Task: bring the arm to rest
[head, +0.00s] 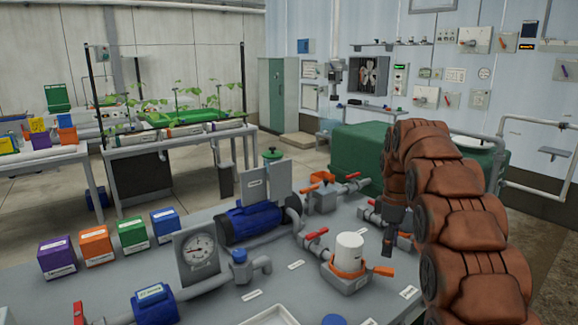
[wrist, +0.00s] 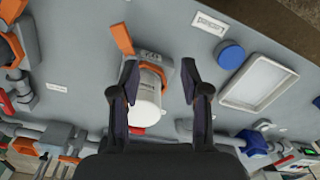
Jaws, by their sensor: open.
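My arm, with brown padded links, rises on the right of the head view and bends over so that my gripper (head: 388,248) hangs pointing down over the grey bench. In the wrist view my gripper (wrist: 160,68) is open, its two dark fingers spread, with nothing held. A white canister (wrist: 146,98) shows between the fingers in that view. In the head view the white canister (head: 349,250) stands upright in an orange-rimmed base, left of my gripper, with a visible gap. The exact height of the fingertips above the bench is hard to tell.
Pipes and a red-handled valve (head: 316,236) crowd the bench (head: 225,300) around the canister. A pressure gauge (head: 199,250), a blue pump (head: 250,222) and several coloured boxes stand further left. A white tray (wrist: 258,82) and a blue round cap (wrist: 230,55) lie near the canister.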

